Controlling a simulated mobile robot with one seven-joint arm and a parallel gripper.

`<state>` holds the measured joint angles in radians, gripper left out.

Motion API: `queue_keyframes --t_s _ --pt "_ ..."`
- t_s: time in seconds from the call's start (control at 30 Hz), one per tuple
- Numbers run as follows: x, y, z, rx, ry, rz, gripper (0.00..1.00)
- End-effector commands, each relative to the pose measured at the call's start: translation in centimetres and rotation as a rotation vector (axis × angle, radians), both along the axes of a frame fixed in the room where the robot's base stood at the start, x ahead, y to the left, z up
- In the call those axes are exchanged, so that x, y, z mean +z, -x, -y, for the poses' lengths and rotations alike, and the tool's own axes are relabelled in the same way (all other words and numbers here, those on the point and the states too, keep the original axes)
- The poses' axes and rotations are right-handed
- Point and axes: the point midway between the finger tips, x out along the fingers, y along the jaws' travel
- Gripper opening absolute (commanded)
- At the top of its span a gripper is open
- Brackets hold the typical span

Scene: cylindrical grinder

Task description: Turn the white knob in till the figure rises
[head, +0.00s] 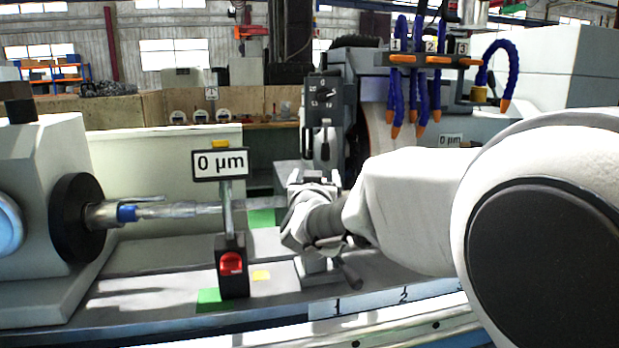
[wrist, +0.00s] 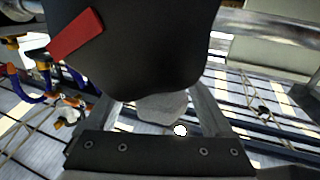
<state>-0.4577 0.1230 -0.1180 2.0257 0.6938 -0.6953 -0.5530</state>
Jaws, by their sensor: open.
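The figure display (head: 220,164) reads "0 µm" on a post left of my gripper in the head view. My gripper (head: 314,178) is open at mid-picture, in front of the grey machine housing. In the wrist view a big dark rounded body with a red stripe (wrist: 140,50) fills the upper middle, beyond my open fingers (wrist: 152,113). A pale grey lump (wrist: 163,106) shows between the fingers, under the dark body. I cannot tell whether it is the white knob, nor whether anything touches it. No white knob shows clearly in the head view; my gripper and arm may hide it.
A dark block with a red part (head: 231,263) carries the display post. A shaft (head: 165,211) runs from the left chuck (head: 76,217) toward my gripper. Blue hoses with orange tips (head: 420,95) hang at upper right. The machine bed has bare room at front left.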

Motion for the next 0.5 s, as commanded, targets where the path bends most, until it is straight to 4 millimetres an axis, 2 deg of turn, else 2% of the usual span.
queue_keyframes --t_s 0.17,0.27,0.5 --pt "0.1 0.7 -0.1 0.001 -0.002 0.0 0.86" --pt "0.2 1.9 -0.2 0.002 -0.002 0.0 0.86" --pt "0.3 7.2 -0.6 0.002 -0.002 0.001 0.86"
